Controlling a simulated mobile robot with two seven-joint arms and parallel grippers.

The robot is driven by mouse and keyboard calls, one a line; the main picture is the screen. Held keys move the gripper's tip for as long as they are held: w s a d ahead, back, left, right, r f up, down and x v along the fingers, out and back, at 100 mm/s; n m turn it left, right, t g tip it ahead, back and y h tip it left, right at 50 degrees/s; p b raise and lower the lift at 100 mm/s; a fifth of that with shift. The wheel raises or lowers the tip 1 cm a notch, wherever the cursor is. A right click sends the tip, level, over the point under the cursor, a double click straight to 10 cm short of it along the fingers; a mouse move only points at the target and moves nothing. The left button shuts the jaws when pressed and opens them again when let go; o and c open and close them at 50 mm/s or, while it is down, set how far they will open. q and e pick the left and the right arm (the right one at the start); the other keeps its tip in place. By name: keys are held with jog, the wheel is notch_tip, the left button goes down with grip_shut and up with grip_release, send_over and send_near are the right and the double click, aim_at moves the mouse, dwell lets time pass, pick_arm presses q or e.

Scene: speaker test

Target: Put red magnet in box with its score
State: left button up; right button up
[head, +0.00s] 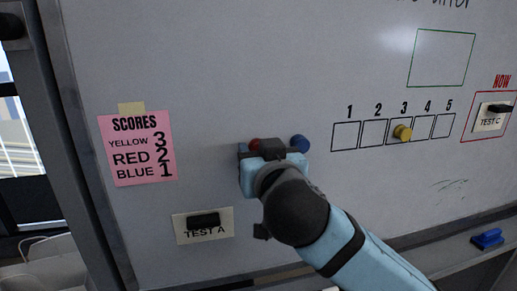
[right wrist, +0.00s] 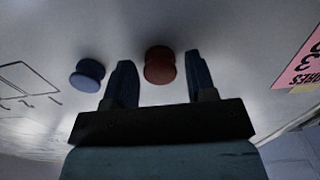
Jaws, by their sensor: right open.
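The red magnet (head: 255,144) sits on the whiteboard, partly hidden behind my right gripper (head: 272,150) in the head view. In the right wrist view the red magnet (right wrist: 160,65) lies between and just beyond the two open fingers of the right gripper (right wrist: 153,85); nothing is held. A row of boxes numbered 1 to 5 (head: 374,134) is drawn to the right. The yellow magnet (head: 402,132) is in box 3. The pink scores sheet (head: 138,148) reads yellow 3, red 2, blue 1. Box 2 (head: 373,134) is empty. My left gripper is not in view.
The blue magnet (head: 300,143) is on the board just right of my right gripper; it also shows in the right wrist view (right wrist: 87,75). A TEST A card (head: 203,225) is below left, and a TEST C card (head: 490,121) is at far right. A blue eraser-like object (head: 487,238) rests on the ledge.

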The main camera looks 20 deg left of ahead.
jog(key=c, duration=0.7)
jog(key=shift+s+d, duration=0.1)
jog(key=shift+s, duration=0.1)
jog(key=shift+s+d, duration=0.4)
jog(key=shift+s, duration=0.15)
jog(key=shift+s, duration=0.1)
jog(key=shift+s+d, duration=0.4)
jog(key=shift+s, duration=0.15)
jog(key=shift+s+d, duration=0.1)
